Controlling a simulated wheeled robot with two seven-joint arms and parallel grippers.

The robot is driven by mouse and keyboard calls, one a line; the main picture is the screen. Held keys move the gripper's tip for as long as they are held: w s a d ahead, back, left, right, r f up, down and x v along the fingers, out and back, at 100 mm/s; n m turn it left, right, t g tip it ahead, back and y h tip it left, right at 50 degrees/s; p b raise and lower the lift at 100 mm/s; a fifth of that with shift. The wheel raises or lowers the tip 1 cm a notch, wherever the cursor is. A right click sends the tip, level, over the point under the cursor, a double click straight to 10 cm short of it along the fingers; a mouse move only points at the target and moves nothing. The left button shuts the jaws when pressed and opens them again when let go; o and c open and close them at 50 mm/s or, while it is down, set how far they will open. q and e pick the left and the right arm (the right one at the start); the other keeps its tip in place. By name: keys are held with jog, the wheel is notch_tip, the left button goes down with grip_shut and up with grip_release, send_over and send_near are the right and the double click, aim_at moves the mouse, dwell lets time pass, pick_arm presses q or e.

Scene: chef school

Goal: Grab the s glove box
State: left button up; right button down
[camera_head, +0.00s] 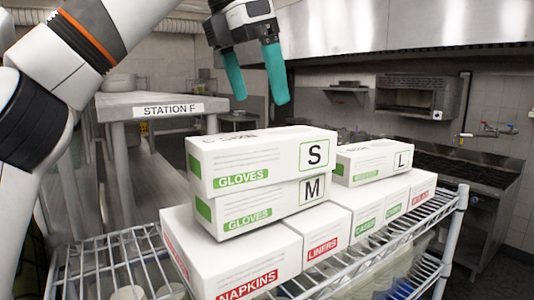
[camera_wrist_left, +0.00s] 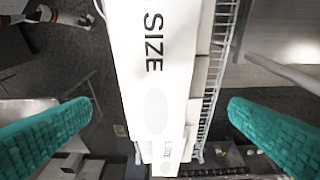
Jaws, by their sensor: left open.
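The S glove box (camera_head: 262,160) is white with a green GLOVES label and lies on top of the M glove box (camera_head: 262,207). My left gripper (camera_head: 262,98) is open and empty, with teal fingers pointing down, above the S box. In the left wrist view a white box top marked SIZE (camera_wrist_left: 160,60) lies between the two spread teal fingers (camera_wrist_left: 165,140), with a gap on each side. My right gripper is not in view.
The L glove box (camera_head: 372,162) sits to the right, on smaller boxes. A napkins box (camera_head: 235,262) and a liners box (camera_head: 325,240) lie below. All stand on a wire rack (camera_head: 115,250). A STATION F table (camera_head: 160,100) is behind at left.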

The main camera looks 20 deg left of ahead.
aim_at(266, 135)
pick_arm(q)
jog(key=f, duration=0.2)
jog(key=s+d+f, duration=0.1)
jog(key=shift+f, duration=0.35)
jog(key=shift+w+a+f, duration=0.35)
jog(key=shift+w+f, duration=0.35)
jog(key=shift+p+x, duration=0.3)
jog(key=shift+x, duration=0.55)
jog(key=shift+d+f+p, duration=0.2)
jog(key=shift+d+f, duration=0.05)
jog(key=shift+f, duration=0.25)
jog(key=shift+d+f+p, duration=0.2)
jog(key=shift+d+f, duration=0.05)
jog(key=shift+f, duration=0.75)
jog(key=shift+w+f, duration=0.1)
jog(key=shift+w, duration=0.1)
jog(key=c, duration=1.2)
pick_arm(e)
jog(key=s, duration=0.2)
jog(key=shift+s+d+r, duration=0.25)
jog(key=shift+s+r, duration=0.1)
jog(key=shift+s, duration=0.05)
